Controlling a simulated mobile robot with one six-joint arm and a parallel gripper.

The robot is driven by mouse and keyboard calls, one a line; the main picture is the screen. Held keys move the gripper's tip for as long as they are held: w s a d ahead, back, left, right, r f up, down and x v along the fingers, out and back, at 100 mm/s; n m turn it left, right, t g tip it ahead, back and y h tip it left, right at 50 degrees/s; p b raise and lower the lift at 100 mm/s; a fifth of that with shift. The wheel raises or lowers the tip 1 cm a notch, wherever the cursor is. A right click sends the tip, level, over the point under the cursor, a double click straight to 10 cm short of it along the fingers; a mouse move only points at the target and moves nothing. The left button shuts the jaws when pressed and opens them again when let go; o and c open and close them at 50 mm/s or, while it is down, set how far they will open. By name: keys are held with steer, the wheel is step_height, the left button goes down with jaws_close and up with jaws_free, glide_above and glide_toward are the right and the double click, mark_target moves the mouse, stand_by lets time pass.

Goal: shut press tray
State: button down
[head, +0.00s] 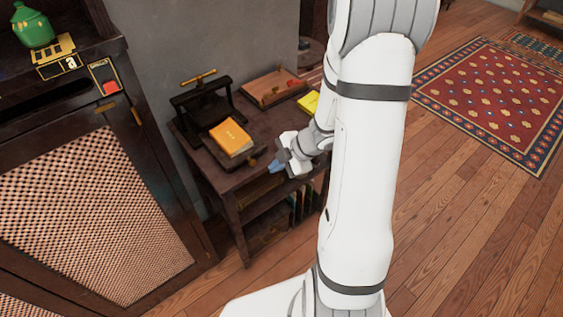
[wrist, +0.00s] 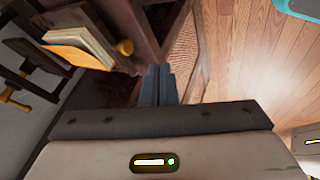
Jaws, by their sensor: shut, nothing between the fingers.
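The black book press (head: 203,104) with a brass handle stands on a small dark side table. Its dark tray (head: 236,163) is out at the front, and an orange book (head: 231,136) lies on it. In the wrist view the book (wrist: 72,47) is at upper left, with a brass knob (wrist: 125,47) at the tray's front. My gripper (head: 275,165) is beside the tray's front right in the head view. Its blue-grey fingers (wrist: 158,85) are shut and empty, a little apart from the knob in the wrist picture. My arm hides part of the table's right side.
A wooden box (head: 273,87) and a yellow item (head: 309,103) share the side table (head: 191,153). A dark cabinet (head: 90,210) with a woven front stands at left, bearing a green teapot (head: 32,27). Open wooden floor (head: 465,210) and a red rug (head: 492,95) lie at right.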

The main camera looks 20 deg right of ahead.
steer(key=shift+w+a+f+b, duration=0.15)
steer(key=shift+w+a+f, duration=0.5)
steer(key=shift+w, duration=0.3)
steer(key=shift+w+a+f+b, duration=0.1)
steer(key=shift+w+a+f, duration=0.35)
steer(key=shift+w+f, duration=0.4)
steer(key=shift+w+a+f+b, duration=0.15)
steer(key=shift+w+a+f, duration=0.4)
steer(key=shift+w, duration=0.5)
